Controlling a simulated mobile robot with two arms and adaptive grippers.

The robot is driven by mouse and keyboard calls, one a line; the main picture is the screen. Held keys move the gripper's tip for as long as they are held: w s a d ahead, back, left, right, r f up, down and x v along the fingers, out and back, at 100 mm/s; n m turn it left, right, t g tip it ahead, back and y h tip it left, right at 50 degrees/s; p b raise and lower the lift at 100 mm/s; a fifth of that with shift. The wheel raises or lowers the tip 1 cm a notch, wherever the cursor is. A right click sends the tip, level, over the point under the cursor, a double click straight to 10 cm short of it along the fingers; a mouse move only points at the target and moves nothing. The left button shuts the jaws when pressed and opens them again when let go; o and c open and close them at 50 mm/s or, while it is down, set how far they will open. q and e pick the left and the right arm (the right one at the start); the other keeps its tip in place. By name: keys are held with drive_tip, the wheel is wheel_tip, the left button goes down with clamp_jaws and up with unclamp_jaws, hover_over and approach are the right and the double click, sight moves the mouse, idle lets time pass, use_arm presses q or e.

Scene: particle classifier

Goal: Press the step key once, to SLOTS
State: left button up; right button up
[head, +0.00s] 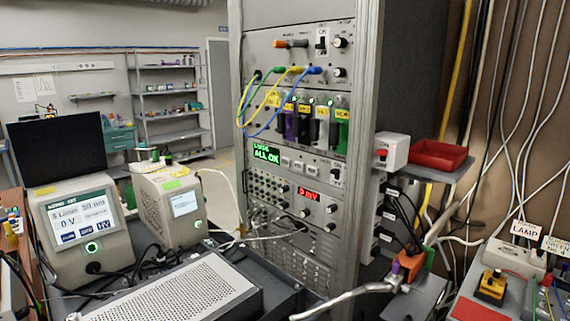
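A tall instrument rack (357,100) stands in the middle of the head view. On its front, a small green-lit display (266,153) reads "ALL OK" on its lower line; the upper line is too small to read surely. To the right of this display is a row of small pale keys (298,164), with a switch (336,175) at the row's right end. The key labels are too small to read, so I cannot tell which is the step key. Neither of my grippers is in view.
Yellow and blue cables (272,105) hang over the rack's upper modules. A red tray (438,155) sits on a shelf right of the rack. A perforated metal box (185,295) and two screened instruments (80,220) (172,208) stand at the left. A yellow-black button (491,287) is at lower right.

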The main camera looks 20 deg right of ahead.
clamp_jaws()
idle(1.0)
